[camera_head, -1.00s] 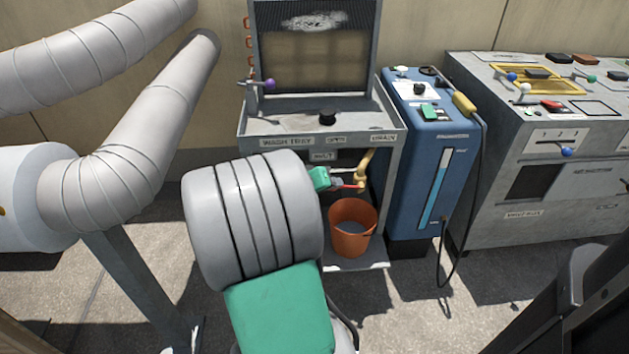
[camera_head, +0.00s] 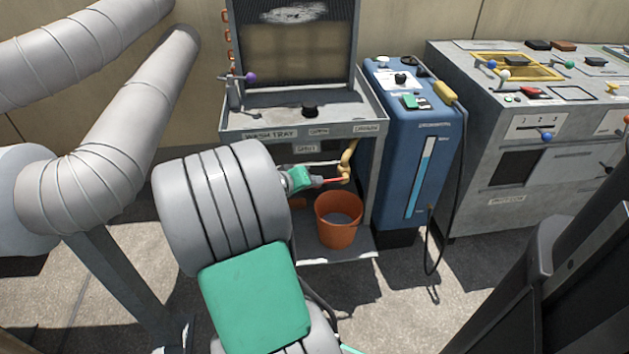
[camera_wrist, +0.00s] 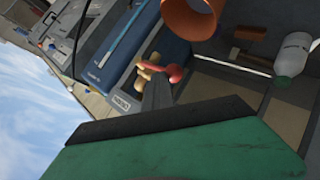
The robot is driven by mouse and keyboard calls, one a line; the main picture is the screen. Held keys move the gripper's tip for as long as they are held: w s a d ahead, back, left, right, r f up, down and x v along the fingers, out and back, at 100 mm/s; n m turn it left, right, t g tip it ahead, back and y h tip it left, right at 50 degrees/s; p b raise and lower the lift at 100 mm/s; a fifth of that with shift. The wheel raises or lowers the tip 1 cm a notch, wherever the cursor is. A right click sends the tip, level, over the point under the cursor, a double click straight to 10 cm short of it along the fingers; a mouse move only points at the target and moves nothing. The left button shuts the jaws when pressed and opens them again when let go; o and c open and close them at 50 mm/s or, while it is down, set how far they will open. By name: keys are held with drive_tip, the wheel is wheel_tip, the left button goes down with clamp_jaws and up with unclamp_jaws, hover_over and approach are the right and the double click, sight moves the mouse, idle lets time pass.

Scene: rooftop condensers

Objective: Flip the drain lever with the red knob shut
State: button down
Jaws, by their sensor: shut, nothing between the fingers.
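The brass drain valve (camera_head: 346,168) hangs under the right side of the wash tray, below the DRAIN label. Its red-ended lever (camera_head: 335,181) points left from the valve, toward my gripper. In the wrist view the red knob (camera_wrist: 177,73) shows beside the brass body (camera_wrist: 148,67). My gripper (camera_head: 318,182) is shut and empty, its tip at the left end of the lever. In the wrist view my dark fingers (camera_wrist: 157,92) end right by the knob; I cannot tell whether they touch it. My arm hides part of the space under the tray.
An orange bucket (camera_head: 338,220) stands on the shelf below the valve. The wash tray (camera_head: 272,123) edge lies just above my gripper. A blue unit (camera_head: 413,150) stands close on the right. A bottle (camera_wrist: 293,55) shows in the wrist view.

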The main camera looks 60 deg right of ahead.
drive_tip(key=shift+a+f, duration=0.15)
drive_tip(key=shift+f, duration=0.2)
drive_tip(key=s+r+p+v, duration=0.1)
drive_tip(key=p+v, duration=0.5)
drive_tip(key=v, duration=0.6)
drive_tip(key=shift+s+d+r, duration=0.25)
drive_tip(key=shift+s, duration=0.05)
drive_tip(key=shift+r+p, duration=0.1)
drive_tip(key=shift+p, duration=0.2)
